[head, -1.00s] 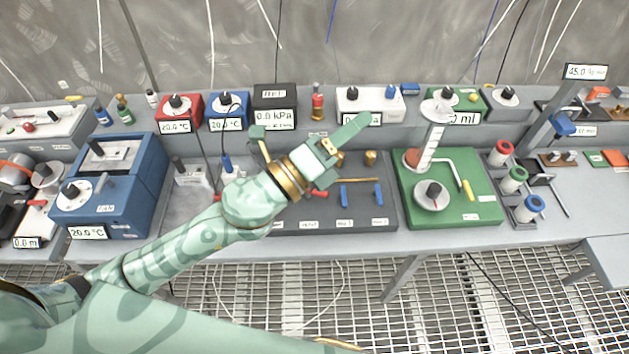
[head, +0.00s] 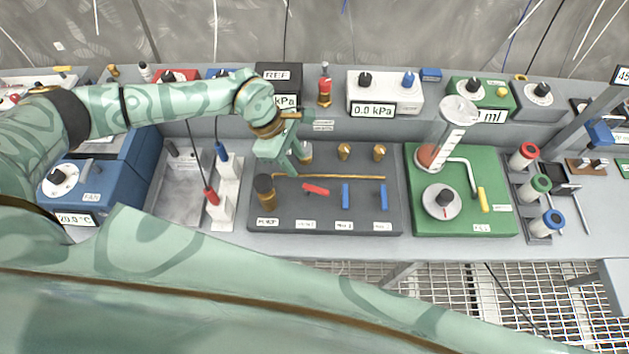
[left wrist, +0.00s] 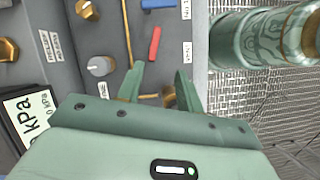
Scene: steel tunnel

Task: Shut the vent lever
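The red lever (head: 316,189) sits on the dark grey valve board (head: 330,218). It lies nearly along the brass pipe, slightly tilted, and also shows in the left wrist view (left wrist: 154,43). Its label is too small to read surely. Two blue levers, one (head: 345,195) and another (head: 383,195), stand across the pipe direction. My left gripper (head: 290,170) is over the board's back left, left of the red lever and apart from it. In the left wrist view, its fingers (left wrist: 160,74) are spread and empty, just short of the red lever. My right gripper is out of view.
A brass knob (head: 265,187) stands at the board's left end; brass fittings (head: 344,151) stand behind the pipe. A white stand (head: 226,195) with red and blue probes is left of the board. A green board (head: 458,222) is to the right.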

